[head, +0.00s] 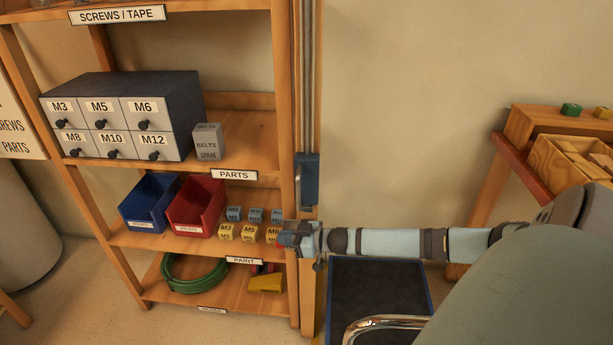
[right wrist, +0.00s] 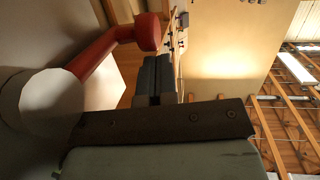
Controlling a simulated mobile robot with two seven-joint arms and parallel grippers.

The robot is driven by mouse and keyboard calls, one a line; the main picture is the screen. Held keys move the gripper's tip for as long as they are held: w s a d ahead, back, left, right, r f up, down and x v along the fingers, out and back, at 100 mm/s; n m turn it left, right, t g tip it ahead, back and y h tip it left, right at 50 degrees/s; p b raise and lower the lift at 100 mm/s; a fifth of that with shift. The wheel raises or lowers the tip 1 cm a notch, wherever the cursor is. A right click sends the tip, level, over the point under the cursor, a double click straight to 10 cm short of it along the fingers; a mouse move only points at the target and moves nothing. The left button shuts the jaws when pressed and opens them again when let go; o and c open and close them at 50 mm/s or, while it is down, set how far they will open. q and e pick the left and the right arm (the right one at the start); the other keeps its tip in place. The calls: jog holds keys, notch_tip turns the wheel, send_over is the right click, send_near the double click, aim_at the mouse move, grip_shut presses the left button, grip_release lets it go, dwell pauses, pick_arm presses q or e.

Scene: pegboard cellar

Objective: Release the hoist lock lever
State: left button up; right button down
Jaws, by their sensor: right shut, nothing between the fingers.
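A red lever (right wrist: 95,57) with a round red end shows in the right wrist view, rising from a pale round hub (right wrist: 52,100). It looks like the hoist lock lever. My right gripper (right wrist: 157,68) is shut and empty. Its fingers are beside the lever's red end; I cannot tell whether they touch it. In the head view my right gripper (head: 286,238) is in front of the shelf's right post, and a small bit of red (head: 279,245) shows at its tip. The gripper hides most of that red part. My left gripper is out of view.
A blue-grey fitting (head: 309,180) is on the upright above my gripper. The shelf holds small labelled blocks (head: 250,232), a red bin (head: 195,205) and a drawer cabinet (head: 125,118). A dark, blue-edged platform (head: 375,295) is below my right arm. A workbench (head: 510,160) stands at right.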

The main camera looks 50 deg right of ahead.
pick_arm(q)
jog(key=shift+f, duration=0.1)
pick_arm(e)
jog(key=shift+s+f, duration=0.15)
jog(key=shift+f, duration=0.25)
pick_arm(q)
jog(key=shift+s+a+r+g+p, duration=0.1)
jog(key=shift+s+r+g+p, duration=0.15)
jog(key=shift+p, duration=1.05)
pick_arm(e)
jog(key=v, duration=1.3)
jog(key=shift+s+r, duration=0.15)
jog(key=shift+r, duration=0.3)
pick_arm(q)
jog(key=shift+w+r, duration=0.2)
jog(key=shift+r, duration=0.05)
pick_arm(e)
jog(key=shift+d, duration=0.15)
